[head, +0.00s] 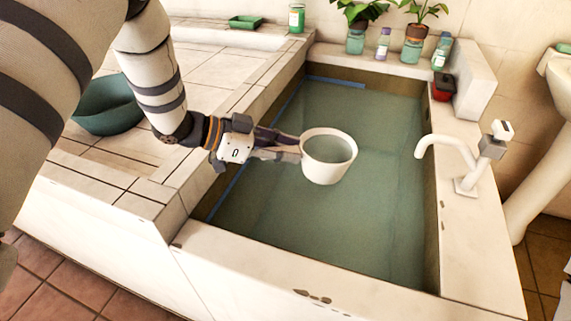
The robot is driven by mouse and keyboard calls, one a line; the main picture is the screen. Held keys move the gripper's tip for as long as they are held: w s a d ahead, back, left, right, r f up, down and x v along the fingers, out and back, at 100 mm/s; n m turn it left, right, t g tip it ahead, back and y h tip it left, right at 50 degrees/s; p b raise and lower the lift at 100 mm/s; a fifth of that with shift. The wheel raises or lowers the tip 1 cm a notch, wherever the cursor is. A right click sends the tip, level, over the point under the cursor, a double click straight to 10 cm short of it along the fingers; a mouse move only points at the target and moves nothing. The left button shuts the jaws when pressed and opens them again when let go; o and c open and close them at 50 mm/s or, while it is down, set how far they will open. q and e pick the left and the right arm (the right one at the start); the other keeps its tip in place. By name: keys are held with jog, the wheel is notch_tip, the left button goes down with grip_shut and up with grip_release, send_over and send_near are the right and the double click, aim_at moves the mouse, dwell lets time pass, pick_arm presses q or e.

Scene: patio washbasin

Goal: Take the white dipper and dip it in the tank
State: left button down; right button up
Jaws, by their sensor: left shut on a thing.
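The white dipper (326,172) is a round, open-topped pot in the middle of the head view. My left gripper (290,146) comes in from the left and is shut on the dipper at its left side; the grip hides any handle. The dipper is roughly upright, with its mouth facing up and greenish inside. It is over the tank's water; I cannot tell whether its base touches the surface. The tank (240,246) is a tiled rectangular basin filled with greenish water. My right gripper is not in view.
A white faucet (462,165) stands on the tank's right ledge. A red item (443,87), bottles (383,44) and potted plants (414,45) stand along the back. A green bowl (106,104) and a green soap dish (245,22) are on the left counter. Open water surrounds the dipper.

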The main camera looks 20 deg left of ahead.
pick_arm(q)
jog(key=shift+h, duration=0.3)
notch_tip(320, 180, up, 9)
jog(key=shift+r, duration=0.1)
dwell(0.4)
jog(key=shift+a, duration=0.1)
